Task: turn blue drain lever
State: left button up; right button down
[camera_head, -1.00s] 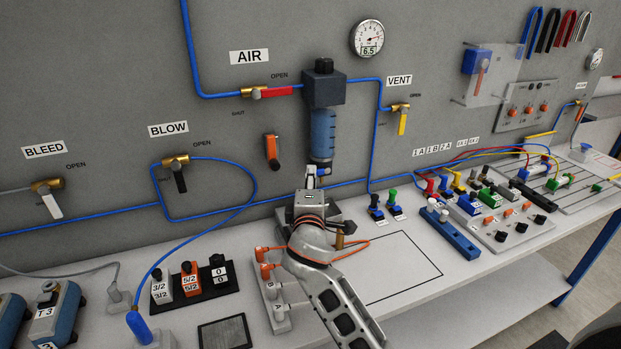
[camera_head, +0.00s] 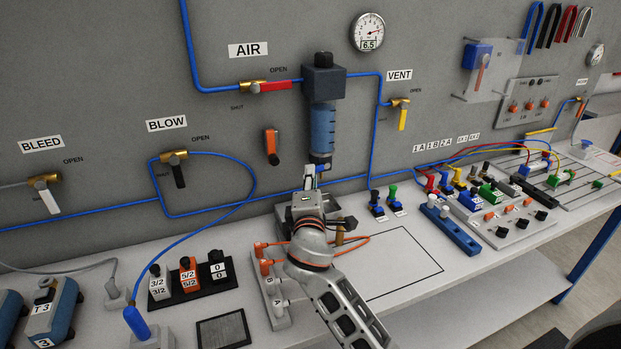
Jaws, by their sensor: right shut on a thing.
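The air filter unit (camera_head: 324,82) hangs on the grey wall panel, with its clear blue bowl (camera_head: 322,128) below a dark block. My right gripper (camera_head: 311,172) points up at the wall just under the bowl. Its narrow fingers are closed together at the bowl's lower end, shut on the blue drain lever. The lever is mostly hidden by the fingers, and its angle cannot be made out. My left gripper is not in view.
A red-handled air valve (camera_head: 264,87) sits left of the filter, and a yellow vent valve (camera_head: 401,112) sits right. Blue tubing runs along the wall behind my gripper. Blue and green plungers (camera_head: 377,204) stand right. An outlined bench area (camera_head: 405,262) is clear.

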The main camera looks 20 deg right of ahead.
jog(key=shift+d+f+n+t+b, duration=0.15)
jog(key=shift+f+n+t+b, duration=0.25)
jog(key=shift+n, duration=0.5)
jog(key=shift+d+f+n+t+b, duration=0.2)
jog(key=shift+f+n+b, duration=0.3)
jog(key=shift+n, duration=0.4)
jog(key=shift+d+f+n+t+b, duration=0.1)
jog(key=shift+f+n+t+b, duration=0.3)
jog(key=shift+n, duration=0.5)
jog(key=shift+r, duration=0.1)
jog(key=c, duration=2.3)
grip_release()
jog(key=shift+c, duration=0.2)
jog(key=v, duration=1.2)
jog(key=shift+d, duration=0.15)
